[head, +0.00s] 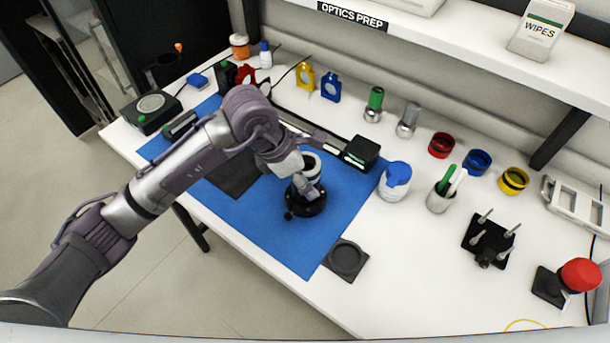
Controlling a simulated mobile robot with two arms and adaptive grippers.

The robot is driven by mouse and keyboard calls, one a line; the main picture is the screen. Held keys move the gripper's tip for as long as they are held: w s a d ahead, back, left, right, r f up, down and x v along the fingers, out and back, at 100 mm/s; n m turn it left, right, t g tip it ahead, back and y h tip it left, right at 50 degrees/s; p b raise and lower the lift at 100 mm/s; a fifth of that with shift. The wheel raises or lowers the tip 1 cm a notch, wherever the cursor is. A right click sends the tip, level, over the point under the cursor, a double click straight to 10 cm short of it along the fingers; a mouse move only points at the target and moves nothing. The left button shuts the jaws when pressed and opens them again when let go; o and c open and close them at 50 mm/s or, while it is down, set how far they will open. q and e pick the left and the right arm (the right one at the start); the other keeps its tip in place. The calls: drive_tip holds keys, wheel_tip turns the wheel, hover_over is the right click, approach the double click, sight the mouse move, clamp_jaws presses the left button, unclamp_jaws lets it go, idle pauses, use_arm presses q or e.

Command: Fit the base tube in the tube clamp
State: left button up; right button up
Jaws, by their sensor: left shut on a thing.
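My left gripper (296,178) is shut on the base tube (313,166), a short pale tube with a dark open top. The tube is roughly upright, directly over the tube clamp (307,208). The clamp is a black round base with a small knob at its left, standing on the blue mat. The gripper and tube hide much of the clamp, so I cannot tell whether the tube's lower end is seated in it or just above it. My right gripper is not in view.
The blue mat (257,228) has free room in front of the clamp. Behind stand a dark box (361,153) and a blue-lidded white jar (396,182). A black square holder (346,260) lies at the mat's right edge. Red, blue and yellow rings (513,181) are farther right.

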use_arm(q)
drive_tip(key=shift+f, duration=0.2)
drive_tip(key=shift+f+b, duration=1.15)
drive_tip(key=shift+b, duration=0.1)
drive_tip(key=shift+f, duration=0.15)
drive_tip(key=o, duration=1.5)
drive_tip(key=shift+c, duration=0.2)
